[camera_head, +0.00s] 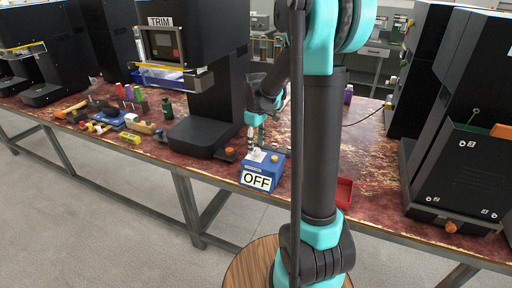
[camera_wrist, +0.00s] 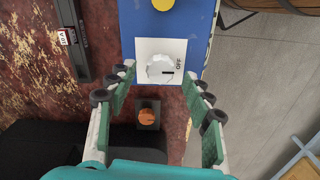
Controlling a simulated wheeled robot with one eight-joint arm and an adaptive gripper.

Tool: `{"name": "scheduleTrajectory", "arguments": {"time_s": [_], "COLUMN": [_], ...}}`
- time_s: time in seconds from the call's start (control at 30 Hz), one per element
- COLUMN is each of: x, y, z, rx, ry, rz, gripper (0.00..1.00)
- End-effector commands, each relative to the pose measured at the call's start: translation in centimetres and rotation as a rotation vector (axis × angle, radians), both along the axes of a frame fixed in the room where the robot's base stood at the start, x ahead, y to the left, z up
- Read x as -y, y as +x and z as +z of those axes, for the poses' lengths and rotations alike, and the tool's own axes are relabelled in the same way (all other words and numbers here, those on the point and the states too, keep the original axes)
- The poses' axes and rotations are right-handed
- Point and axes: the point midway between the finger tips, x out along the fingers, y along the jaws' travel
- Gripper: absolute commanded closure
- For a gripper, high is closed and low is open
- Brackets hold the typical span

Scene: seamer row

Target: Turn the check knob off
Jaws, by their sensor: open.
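The check knob is a white round knob (camera_wrist: 160,68) on a white plate on top of a blue box (camera_wrist: 200,20). A short dark mark on the knob points toward the plate's right side in the wrist view, where OFF is printed. In the head view the blue box (camera_head: 250,168) stands near the table's front edge, with a large OFF label (camera_head: 257,181) on its front. My gripper (camera_wrist: 163,82) is open and empty, its fingers apart on either side of the knob's plate. It is above the box in the head view. I cannot tell whether a finger touches the knob.
A yellow button (camera_wrist: 163,5) is on the same box. An orange knob on a dark base (camera_wrist: 147,117) lies between the fingers' lower parts. A black TRIM machine (camera_head: 222,100) stands left of the box, a red tray (camera_head: 344,191) right of it.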

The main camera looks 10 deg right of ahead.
Motion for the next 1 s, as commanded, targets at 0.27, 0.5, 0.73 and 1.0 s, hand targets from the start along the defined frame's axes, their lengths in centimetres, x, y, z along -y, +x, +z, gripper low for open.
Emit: {"name": "scheduleTrajectory", "arguments": {"time_s": [0.27,0.5,0.73,1.0], "x": [0.0,0.0,0.0,0.0], "y": [0.0,0.0,0.0,0.0], "z": [5.5,9.2,10.5,10.5], "rx": [0.0,0.0,0.0,0.0], "ry": [0.0,0.0,0.0,0.0], "rz": [0.0,0.0,0.0,0.0], "gripper": [0.49,0.49,0.49,0.49]}}
